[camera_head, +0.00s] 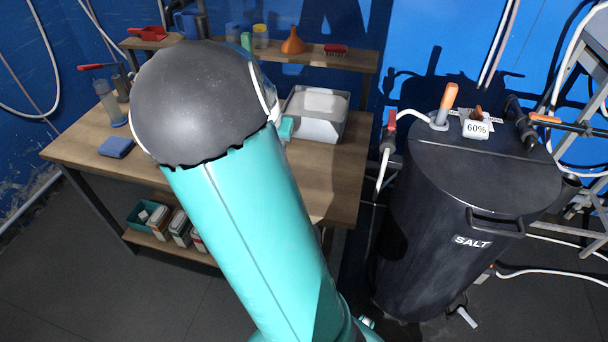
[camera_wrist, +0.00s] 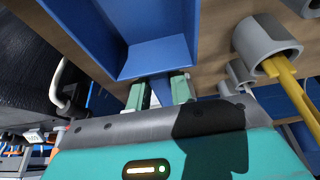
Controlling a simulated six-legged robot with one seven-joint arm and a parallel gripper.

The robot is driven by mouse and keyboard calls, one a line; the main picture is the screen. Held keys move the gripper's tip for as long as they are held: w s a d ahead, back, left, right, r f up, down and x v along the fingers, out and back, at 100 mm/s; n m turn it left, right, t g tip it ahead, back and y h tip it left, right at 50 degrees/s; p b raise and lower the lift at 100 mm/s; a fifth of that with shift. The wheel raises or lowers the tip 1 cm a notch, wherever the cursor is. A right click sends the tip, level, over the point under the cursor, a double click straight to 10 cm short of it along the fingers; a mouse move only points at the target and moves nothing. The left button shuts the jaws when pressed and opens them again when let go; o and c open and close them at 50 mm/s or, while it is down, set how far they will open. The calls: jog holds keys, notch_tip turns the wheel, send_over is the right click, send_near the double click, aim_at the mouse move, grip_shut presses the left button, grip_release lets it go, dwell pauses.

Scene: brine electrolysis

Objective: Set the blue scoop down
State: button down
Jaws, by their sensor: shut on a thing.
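The blue scoop (camera_wrist: 158,58) shows in the wrist view, with its broad open pan toward the top and its handle toward me. My gripper (camera_wrist: 160,91) is shut on the handle, with one pale green finger on each side. Brown wood of the bench (camera_wrist: 215,70) lies behind the scoop; I cannot tell whether the scoop touches it.
A grey bin (camera_head: 320,128) with a white block stands on the bench, right of my arm. A blue sponge (camera_head: 116,147) lies at the left. A black salt drum (camera_head: 450,215) stands right of the bench. A grey pipe piece (camera_wrist: 265,45) with a yellow rod is beside the scoop.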

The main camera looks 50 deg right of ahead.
jog(key=shift+w+d+f, duration=0.15)
jog(key=shift+d, duration=0.1)
jog(key=s+d+f, duration=0.1)
jog(key=d+f, duration=0.1)
jog(key=d, duration=0.2)
jog(key=s+d+f, duration=0.1)
jog(key=d+f, duration=0.2)
jog(key=d, duration=0.1)
jog(key=s+d+f, duration=0.1)
jog(key=d+f, duration=0.2)
jog(key=d, duration=0.1)
jog(key=shift+s+f, duration=0.1)
jog(key=shift+f, duration=0.1)
jog(key=shift+d+f, duration=0.35)
jog(key=shift+f, duration=0.2)
jog(key=shift+d+f, duration=0.15)
jog(key=shift+f, duration=1.6)
jog(key=c, duration=1.3)
grip_release()
jog(key=shift+o, duration=0.2)
